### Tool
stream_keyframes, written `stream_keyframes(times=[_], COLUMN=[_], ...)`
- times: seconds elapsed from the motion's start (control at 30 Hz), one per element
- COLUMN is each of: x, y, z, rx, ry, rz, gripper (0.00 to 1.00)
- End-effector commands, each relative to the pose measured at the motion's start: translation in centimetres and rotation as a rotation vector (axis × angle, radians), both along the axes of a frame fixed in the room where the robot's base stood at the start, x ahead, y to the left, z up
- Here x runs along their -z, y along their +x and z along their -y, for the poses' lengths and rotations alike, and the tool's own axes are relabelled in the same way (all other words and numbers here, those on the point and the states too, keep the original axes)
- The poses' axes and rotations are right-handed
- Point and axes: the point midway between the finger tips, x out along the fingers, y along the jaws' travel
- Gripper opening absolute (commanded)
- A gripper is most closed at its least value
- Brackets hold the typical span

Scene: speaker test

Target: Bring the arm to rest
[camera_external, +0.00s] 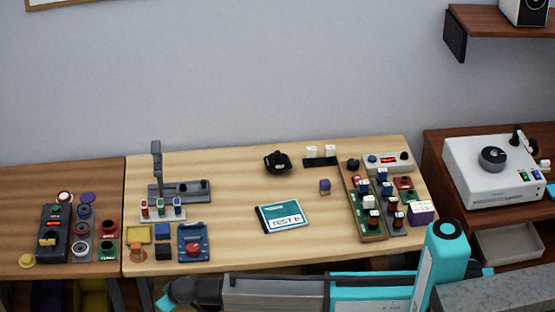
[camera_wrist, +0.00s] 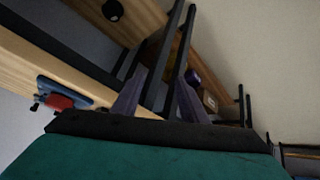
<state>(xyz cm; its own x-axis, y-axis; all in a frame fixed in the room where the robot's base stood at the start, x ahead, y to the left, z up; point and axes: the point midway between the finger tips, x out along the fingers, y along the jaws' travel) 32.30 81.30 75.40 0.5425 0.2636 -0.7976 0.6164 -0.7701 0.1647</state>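My arm (camera_external: 370,290), teal and grey, stretches across the bottom of the external view, in front of the table's front edge. Its end, with my gripper (camera_external: 168,296), is at the lower left, below the blue box with a red button (camera_external: 194,243). In the wrist view, the two dark purplish fingers of my gripper (camera_wrist: 160,78) stand apart with nothing visible held between them. The table appears tilted there, and the blue box with its red button (camera_wrist: 62,97) is at the left.
The light wooden table (camera_external: 345,158) holds a teal booklet (camera_external: 281,216), a black joystick (camera_external: 277,162), a small purple cube (camera_external: 325,186) and several control panels. A darker table (camera_external: 22,213) adjoins at left. A white device (camera_external: 493,170) stands at right.

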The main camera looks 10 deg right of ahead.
Motion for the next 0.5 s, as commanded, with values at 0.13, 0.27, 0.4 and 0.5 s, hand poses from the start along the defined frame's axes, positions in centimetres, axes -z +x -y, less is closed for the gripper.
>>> stream_keyframes(times=[0.13,0.27,0.4,0.5], x=[6.5,11.7,16.6,19.8], y=[0.2,2.1,4.6,6.2], z=[1.4,4.3,8.6,12.0], rx=[-0.048,-0.049,-0.022,0.005], ry=[-0.054,-0.114,-0.177,-0.216], rz=[-0.009,-0.060,-0.146,-0.219], gripper=[0.40,0.40,0.40,0.40])
